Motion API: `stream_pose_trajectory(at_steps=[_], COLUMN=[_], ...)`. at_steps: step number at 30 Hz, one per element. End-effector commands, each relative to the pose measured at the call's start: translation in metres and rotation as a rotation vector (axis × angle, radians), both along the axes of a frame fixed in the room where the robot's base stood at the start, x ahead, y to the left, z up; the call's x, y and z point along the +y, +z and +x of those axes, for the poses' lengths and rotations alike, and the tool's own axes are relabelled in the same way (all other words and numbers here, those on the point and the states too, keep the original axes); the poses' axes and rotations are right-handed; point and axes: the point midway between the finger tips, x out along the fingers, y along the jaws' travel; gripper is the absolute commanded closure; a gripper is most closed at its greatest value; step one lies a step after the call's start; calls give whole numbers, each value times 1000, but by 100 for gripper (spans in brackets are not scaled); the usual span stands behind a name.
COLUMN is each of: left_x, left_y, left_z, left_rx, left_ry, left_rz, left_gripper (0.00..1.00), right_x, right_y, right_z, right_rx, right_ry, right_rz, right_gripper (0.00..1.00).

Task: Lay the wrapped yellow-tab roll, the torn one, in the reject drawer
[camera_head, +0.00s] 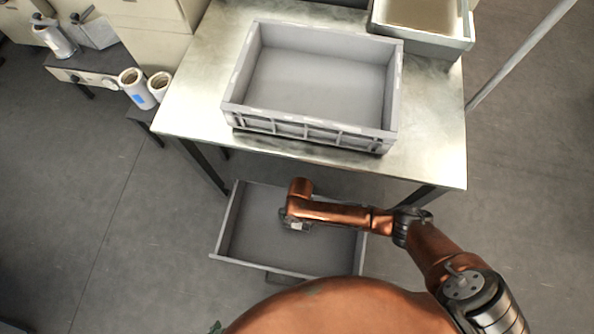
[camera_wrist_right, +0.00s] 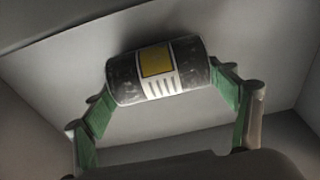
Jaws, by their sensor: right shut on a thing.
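In the right wrist view, the roll (camera_wrist_right: 160,72) is dark with a yellow square tab and white stripes below it. My right gripper (camera_wrist_right: 160,78) is shut on it, one green-padded finger at each end. No tear shows on the side in view. The head view shows my right gripper (camera_head: 295,222) over the open reject drawer (camera_head: 250,225), under the table, with the roll mostly hidden by my arm. The drawer's grey floor lies close behind the roll; I cannot tell whether they touch. My left gripper is in neither view.
A large empty grey crate (camera_head: 393,95) stands on the metal table (camera_head: 440,150) above the drawer. A smaller tray (camera_head: 425,42) is at the back right. Two pale rolls (camera_head: 137,90) stand at the left by a machine (camera_head: 90,77). The visible drawer floor is clear.

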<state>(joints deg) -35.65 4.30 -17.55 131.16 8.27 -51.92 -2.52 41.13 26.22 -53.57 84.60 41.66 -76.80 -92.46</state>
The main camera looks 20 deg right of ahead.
Motion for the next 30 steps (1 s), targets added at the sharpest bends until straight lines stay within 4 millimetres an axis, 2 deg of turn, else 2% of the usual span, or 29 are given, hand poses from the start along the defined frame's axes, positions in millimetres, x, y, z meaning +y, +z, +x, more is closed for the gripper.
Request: stream_pose_trajectory(at_steps=[14,15,23,30], left_x=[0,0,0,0], left_y=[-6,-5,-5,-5], left_z=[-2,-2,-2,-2], left_rx=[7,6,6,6], left_ry=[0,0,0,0], left_rz=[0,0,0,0], left_gripper=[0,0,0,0], right_x=[0,0,0,0], right_y=[-9,-8,-8,-9], right_z=[0,1,0,-1], right_rx=[0,-1,0,1], right_ry=[0,1,0,0], right_rz=[0,0,0,-1], right_gripper=[56,18,0,0])
